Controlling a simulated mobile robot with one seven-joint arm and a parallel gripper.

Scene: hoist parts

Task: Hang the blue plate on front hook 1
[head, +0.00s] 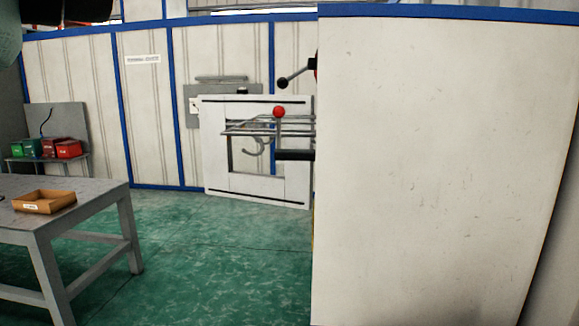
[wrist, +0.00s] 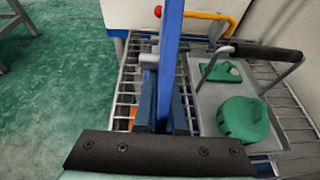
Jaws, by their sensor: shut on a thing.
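In the wrist view, my gripper (wrist: 164,98) is shut on the blue plate (wrist: 172,38). The plate shows nearly edge-on, as a narrow upright blue strip running out of the top of the picture. Its face and any hole in it cannot be made out. In the head view, a curved grey hook-like piece (head: 256,147) shows inside the opening of a white frame. I cannot tell whether it is front hook 1; no hook number is legible.
A big white panel (head: 440,160) fills the right of the head view. A grey table (head: 90,190) with a brown tray (head: 45,201) stands at left. The wrist view shows a wire rack (wrist: 128,92) and a grey handled tray (wrist: 210,98) with green pieces (wrist: 243,119). Green floor between is clear.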

